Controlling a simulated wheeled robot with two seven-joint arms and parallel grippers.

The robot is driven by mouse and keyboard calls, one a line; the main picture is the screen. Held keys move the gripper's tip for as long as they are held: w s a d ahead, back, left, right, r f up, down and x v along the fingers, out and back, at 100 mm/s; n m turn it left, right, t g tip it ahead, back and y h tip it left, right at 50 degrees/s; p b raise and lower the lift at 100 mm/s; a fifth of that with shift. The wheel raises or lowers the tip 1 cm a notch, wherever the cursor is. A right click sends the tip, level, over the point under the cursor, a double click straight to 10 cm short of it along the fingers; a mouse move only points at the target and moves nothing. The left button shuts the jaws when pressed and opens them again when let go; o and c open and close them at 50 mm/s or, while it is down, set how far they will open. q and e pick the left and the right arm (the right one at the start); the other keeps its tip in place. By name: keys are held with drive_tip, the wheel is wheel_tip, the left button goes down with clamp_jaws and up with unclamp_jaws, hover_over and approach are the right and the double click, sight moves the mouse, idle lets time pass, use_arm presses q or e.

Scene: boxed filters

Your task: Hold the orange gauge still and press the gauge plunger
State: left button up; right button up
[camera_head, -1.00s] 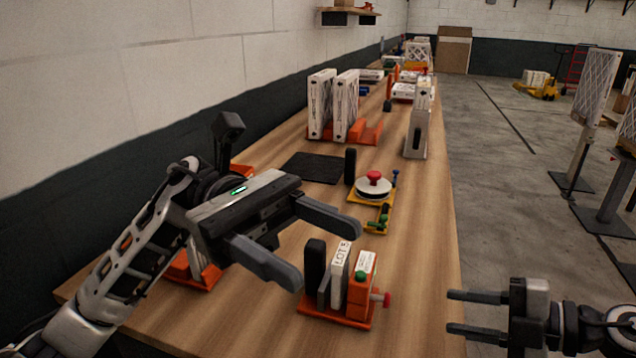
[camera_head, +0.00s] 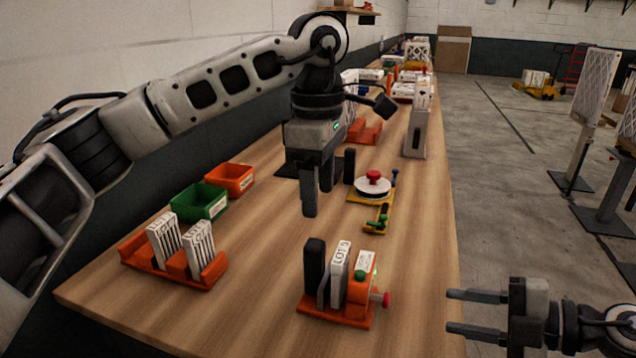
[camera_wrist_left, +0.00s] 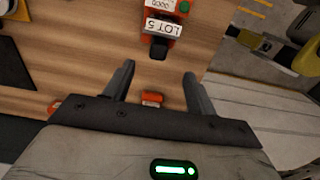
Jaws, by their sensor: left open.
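The orange gauge (camera_head: 336,312) stands near the table's right edge, with a black block (camera_head: 314,268) at its left, a white LOT 5 box (camera_head: 340,261) in it and a red plunger (camera_head: 385,299) on its right side. My left gripper (camera_head: 318,203) is open and empty, pointing down above the table, behind the gauge and apart from it. In the left wrist view the fingers (camera_wrist_left: 160,74) are spread, and the gauge's LOT 5 box (camera_wrist_left: 164,28) shows beyond them; the plunger is not visible there. My right gripper (camera_head: 449,311) is open and empty, right of the table.
An orange rack (camera_head: 150,262) with two white boxes stands at front left, with green (camera_head: 203,205) and orange (camera_head: 232,176) bins behind it. A yellow stand (camera_head: 380,215) with a red-knobbed disc (camera_head: 373,187) is behind the gauge. Bare table lies left of the gauge.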

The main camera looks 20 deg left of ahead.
sight(318, 268)
use_arm(q)
drive_tip(key=shift+a+f, duration=0.15)
drive_tip(key=shift+f, duration=0.1)
wheel_tip(318, 268, down, 15)
drive_tip(key=shift+f, duration=0.15)
clamp_jaws()
idle(0.5)
use_arm(e)
clamp_jaws()
idle(1.5)
